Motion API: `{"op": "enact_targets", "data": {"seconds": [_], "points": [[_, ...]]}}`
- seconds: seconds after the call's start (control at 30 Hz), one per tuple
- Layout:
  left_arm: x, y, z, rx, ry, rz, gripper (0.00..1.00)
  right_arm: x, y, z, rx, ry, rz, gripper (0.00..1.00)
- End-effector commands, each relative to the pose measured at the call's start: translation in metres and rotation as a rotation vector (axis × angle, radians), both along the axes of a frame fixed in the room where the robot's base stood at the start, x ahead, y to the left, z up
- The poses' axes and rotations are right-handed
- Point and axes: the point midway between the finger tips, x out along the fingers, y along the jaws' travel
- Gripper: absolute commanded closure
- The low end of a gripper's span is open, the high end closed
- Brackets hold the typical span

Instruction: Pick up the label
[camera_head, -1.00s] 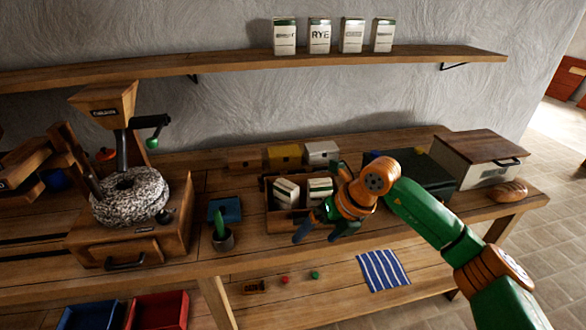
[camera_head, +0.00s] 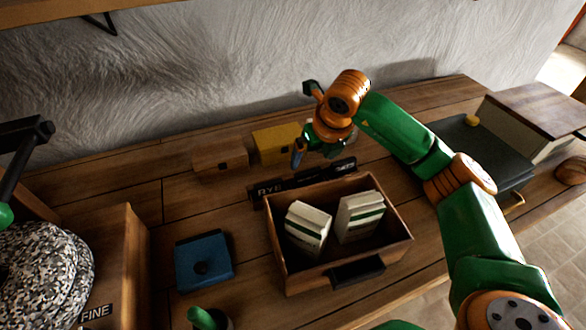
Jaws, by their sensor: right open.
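A dark strip on the bench behind the wooden box carries a RYE label (camera_head: 270,190) at its left and a label that seems to read OATS (camera_head: 345,166) at its right. I cannot tell whether they are separate pieces. My right gripper (camera_head: 304,120) is open and empty, above the back of the bench, in front of the yellow block (camera_head: 276,145) and beyond the strip. It appears apart from both labels.
The wooden box (camera_head: 281,255) holds two pale packets (camera_head: 307,226). A wooden block (camera_head: 220,162) stands left of the yellow one. A blue block (camera_head: 203,260) and a stone mill (camera_head: 40,285) are at left. A dark grey case (camera_head: 475,150) stands at right.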

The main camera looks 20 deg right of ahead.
Motion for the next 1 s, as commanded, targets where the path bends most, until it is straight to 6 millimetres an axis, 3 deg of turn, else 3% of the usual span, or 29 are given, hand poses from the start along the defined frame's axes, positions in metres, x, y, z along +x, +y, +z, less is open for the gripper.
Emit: {"op": "enact_targets", "data": {"seconds": [0.3,0.4,0.67,0.9,0.93,1.0], "points": [[-0.007,0.001,0.028,0.001,0.014,0.000,0.05,0.021,0.003,-0.039,0.003,0.008,0.000,0.00],[-0.007,0.001,0.028,0.001,0.014,0.000,0.05,0.027,0.002,-0.058,0.002,0.004,0.000,0.00],[-0.004,0.001,0.027,0.001,0.009,0.000,0.05,0.030,0.001,-0.064,0.001,0.000,0.001,0.00],[-0.003,0.001,0.027,0.001,0.007,0.000,0.05,0.030,0.001,-0.064,0.001,0.000,0.000,0.65],[-0.003,0.001,0.027,0.001,0.007,0.000,0.05,0.030,0.001,-0.064,0.001,0.000,0.000,0.70],[-0.003,0.001,0.027,0.001,0.007,0.000,0.05,0.030,0.001,-0.064,0.001,0.000,0.000,0.70]]}}
